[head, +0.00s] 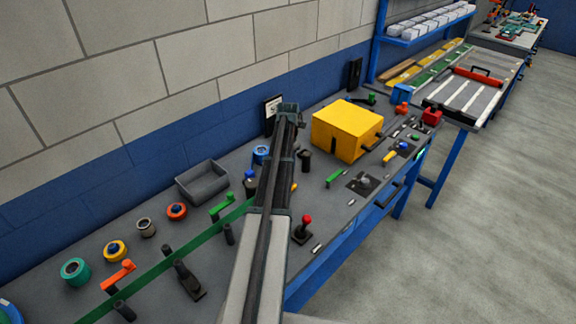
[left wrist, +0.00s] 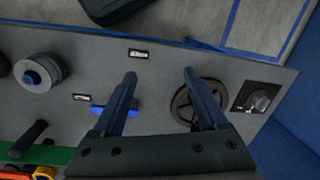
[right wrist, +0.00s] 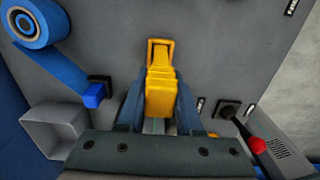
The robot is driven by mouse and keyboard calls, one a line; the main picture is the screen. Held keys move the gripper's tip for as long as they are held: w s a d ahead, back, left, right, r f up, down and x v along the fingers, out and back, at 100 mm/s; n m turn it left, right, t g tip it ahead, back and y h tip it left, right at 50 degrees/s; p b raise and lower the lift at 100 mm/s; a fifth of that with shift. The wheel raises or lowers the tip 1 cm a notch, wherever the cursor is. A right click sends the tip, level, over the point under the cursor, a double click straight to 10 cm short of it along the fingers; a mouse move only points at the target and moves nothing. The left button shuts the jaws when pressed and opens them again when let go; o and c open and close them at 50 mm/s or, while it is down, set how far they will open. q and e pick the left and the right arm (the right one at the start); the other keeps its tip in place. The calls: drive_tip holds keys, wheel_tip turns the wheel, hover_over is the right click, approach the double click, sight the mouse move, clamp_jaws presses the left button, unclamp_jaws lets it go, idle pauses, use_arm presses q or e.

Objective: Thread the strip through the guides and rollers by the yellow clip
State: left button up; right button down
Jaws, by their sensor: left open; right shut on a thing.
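In the right wrist view my right gripper (right wrist: 160,98) is shut on the yellow clip (right wrist: 160,85). A yellow loop (right wrist: 160,44) shows just beyond it; I cannot tell whether it belongs to the clip or a guide. The green strip (head: 165,268) runs along the bench past an orange guide (head: 119,276), a green guide (head: 222,206) and dark rollers (head: 229,234). My arm hides its right end and the right gripper in the head view. The strip also shows in the left wrist view (left wrist: 50,155). There my left gripper (left wrist: 160,73) is open and empty above the bench.
A grey tray (head: 203,181) and several tape rolls (head: 75,271) stand along the wall side. A red-knobbed lever (head: 304,228) stands near the front edge. A yellow box (head: 345,129) and another green guide (head: 333,178) stand farther right. A handwheel (left wrist: 198,103) is beside my left gripper.

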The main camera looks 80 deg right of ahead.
drive_tip(key=shift+f, duration=0.35)
drive_tip(key=shift+c, duration=2.4)
unclamp_jaws()
wheel_tip(320, 180, up, 9)
drive_tip(key=p, duration=0.8)
drive_tip(key=shift+r+p, duration=0.15)
drive_tip(key=shift+p, duration=0.25)
